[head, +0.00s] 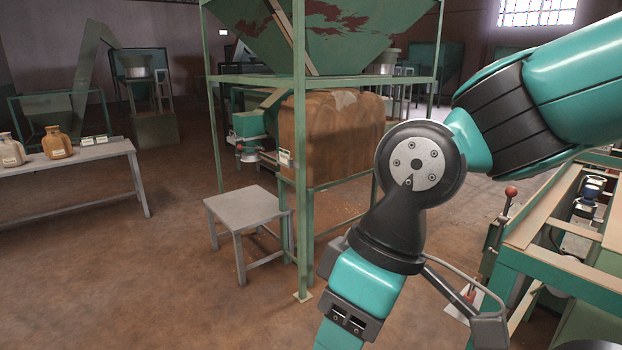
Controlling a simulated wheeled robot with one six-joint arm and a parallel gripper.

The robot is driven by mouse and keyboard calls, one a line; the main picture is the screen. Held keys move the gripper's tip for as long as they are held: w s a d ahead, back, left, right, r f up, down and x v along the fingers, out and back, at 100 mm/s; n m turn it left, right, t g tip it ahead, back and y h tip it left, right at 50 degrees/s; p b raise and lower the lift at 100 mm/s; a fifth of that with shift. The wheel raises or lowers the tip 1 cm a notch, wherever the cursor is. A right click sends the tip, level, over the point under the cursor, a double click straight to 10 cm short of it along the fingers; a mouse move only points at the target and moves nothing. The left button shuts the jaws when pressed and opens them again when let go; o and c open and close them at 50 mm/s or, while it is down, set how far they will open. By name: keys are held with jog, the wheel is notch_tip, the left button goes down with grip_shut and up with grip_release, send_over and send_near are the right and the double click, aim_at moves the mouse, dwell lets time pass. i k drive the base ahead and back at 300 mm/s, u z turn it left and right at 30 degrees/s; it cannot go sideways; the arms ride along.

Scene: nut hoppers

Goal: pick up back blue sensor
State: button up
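A small dark device with blue parts (588,195) sits inside the green-framed machine at the right edge. I cannot tell whether it is the back blue sensor, and no other clear blue sensor shows. My teal and black arm crosses the right half of the head view, to the left of and above that machine. Its lower end runs out of the bottom of the picture. My gripper is not in view, so its state and anything in it are hidden.
The green-framed machine (560,262) stands at the right, with a red-knobbed lever (510,192). A grey stool (245,206) stands before the green hopper frame (301,150). A table (90,153) with jars (56,143) is at left. The floor at lower left is clear.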

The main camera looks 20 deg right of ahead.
aim_at(590, 192)
jog(key=z, duration=0.05)
jog(key=i, duration=1.8)
jog(key=z, duration=0.65)
jog(key=i, duration=0.9)
jog(key=z, duration=1.65)
jog(key=i, duration=1.05)
jog(key=z, duration=0.9)
